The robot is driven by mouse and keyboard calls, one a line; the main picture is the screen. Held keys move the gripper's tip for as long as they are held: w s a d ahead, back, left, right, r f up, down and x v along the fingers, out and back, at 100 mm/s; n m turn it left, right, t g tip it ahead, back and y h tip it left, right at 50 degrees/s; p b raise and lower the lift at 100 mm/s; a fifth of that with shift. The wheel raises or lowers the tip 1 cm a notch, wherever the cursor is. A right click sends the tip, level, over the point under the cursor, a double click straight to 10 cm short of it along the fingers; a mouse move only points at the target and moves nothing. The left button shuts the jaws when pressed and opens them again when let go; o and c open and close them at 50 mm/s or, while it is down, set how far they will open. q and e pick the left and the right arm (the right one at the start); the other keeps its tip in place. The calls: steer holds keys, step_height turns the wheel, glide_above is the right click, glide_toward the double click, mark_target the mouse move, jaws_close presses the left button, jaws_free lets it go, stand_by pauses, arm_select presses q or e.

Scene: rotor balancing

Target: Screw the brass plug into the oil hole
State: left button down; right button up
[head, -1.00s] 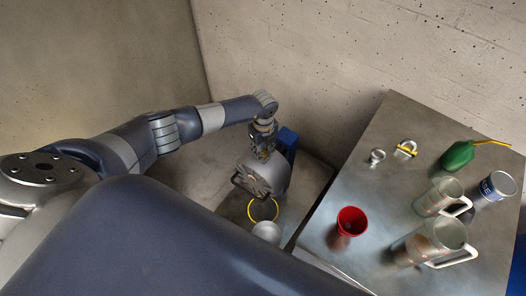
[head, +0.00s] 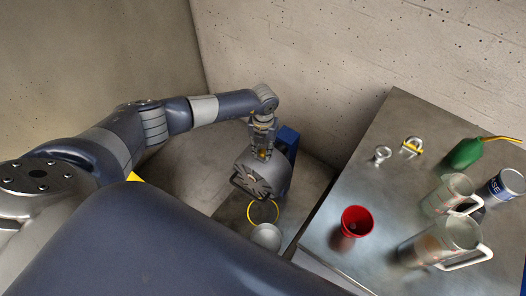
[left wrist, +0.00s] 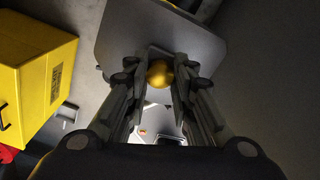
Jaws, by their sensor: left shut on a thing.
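My left gripper (head: 262,150) points down over the grey rounded housing (head: 258,176) of the rotor machine. It is shut on the brass plug, which shows as a gold ball between the two fingers in the left wrist view (left wrist: 160,73). In the head view only a small brass spot shows at the fingertips, just at the top of the housing. The oil hole is hidden, and I cannot tell whether the plug sits in it. My right gripper is not in view.
A blue block (head: 288,143) stands behind the housing. A yellow ring (head: 248,217) and a grey bowl (head: 266,236) are in front of it. A yellow box (left wrist: 35,75) shows in the wrist view.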

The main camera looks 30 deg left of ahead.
arm_select(q)
steer(key=m+b, duration=0.1)
steer(key=m, duration=0.1)
steer(key=m+b, duration=0.1)
steer(key=m, duration=0.1)
steer(key=m+b, duration=0.1)
steer(key=m, duration=0.1)
steer(key=shift+f+m, duration=0.25)
steer(key=shift+m, duration=0.05)
steer(key=shift+m+b, duration=0.35)
steer(key=shift+m, duration=0.25)
steer(key=shift+r+m, duration=0.15)
steer(key=shift+m, duration=0.25)
